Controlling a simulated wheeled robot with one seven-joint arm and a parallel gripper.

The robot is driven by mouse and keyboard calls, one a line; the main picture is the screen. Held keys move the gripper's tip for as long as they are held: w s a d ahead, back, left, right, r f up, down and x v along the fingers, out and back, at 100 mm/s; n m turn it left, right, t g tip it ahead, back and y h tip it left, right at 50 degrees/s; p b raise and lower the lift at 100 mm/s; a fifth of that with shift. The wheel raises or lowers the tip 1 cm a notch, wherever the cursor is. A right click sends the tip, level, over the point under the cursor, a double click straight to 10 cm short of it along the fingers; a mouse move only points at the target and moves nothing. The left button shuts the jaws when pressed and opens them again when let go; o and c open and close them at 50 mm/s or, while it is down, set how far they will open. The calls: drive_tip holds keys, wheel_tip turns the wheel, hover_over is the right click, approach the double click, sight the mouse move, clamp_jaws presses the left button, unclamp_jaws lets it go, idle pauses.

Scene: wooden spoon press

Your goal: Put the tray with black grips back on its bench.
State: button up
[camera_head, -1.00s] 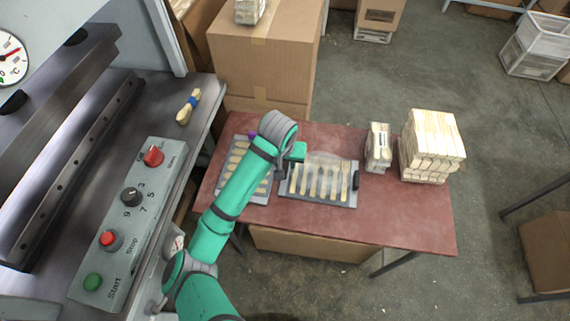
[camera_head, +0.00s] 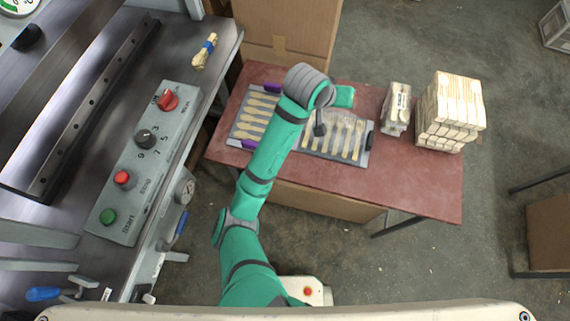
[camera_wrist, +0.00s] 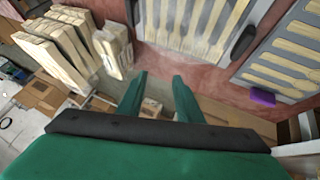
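In the wrist view the tray (camera_wrist: 222,48) is at the top, with a dark grip on each side. My gripper (camera_wrist: 160,82) is open and empty. Its two green fingers are apart, with the bench's edge and boxes below showing between them. They are clear of the tray. In the head view the fingers cannot be made out.
A tray with purple grips (camera_head: 238,133) lies left of it, partly behind my arm. A small spoon bundle (camera_head: 397,106) and a larger stack (camera_head: 450,110) stand on the right of the red-topped bench (camera_head: 420,185). The press with its control panel (camera_head: 150,150) is at left.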

drive_tip(key=s+d+n+t+h, duration=0.1)
drive_tip(key=d+n+t+h, duration=0.25)
drive_tip(key=d, duration=0.35)
drive_tip(key=s+a+f+n+t+y, duration=0.1)
drive_tip(key=s+a+f+t+y, duration=0.1)
drive_tip(key=s, duration=0.4)
drive_tip(key=s+a+f+n+t+y, duration=0.1)
drive_tip(key=s+a+f+n+y, duration=0.1)
drive_tip(key=s+a+f, duration=0.2)
drive_tip(key=s+a+f+n+t+y, duration=0.1)
drive_tip(key=s+a+f+t+y, duration=0.1)
drive_tip(key=s+a, duration=0.3)
drive_tip(key=shift+s+a+f+n+t+y, duration=0.15)
drive_tip(key=shift+s+a+f+t+y, duration=0.15)
drive_tip(key=shift+s, duration=0.45)
drive_tip(key=shift+s+a+f+n+t+y, duration=0.15)
drive_tip(key=shift+s+f, duration=0.2)
drive_tip(key=shift+s, duration=0.4)
drive_tip(key=s+a+r+m+y, duration=0.1)
drive_tip(key=s+a+r+m, duration=0.1)
drive_tip(key=s+a, duration=0.3)
drive_tip(key=s+a+r+m+y, duration=0.1)
drive_tip(key=s+a+m, duration=0.2)
drive_tip(key=s, duration=0.9)
drive_tip(key=a, duration=0.2)
drive_tip(key=shift+s+a+r+t, duration=0.15)
drive_tip(key=shift+a+r+t, duration=0.2)
drive_tip(key=shift+r+t, duration=0.05)
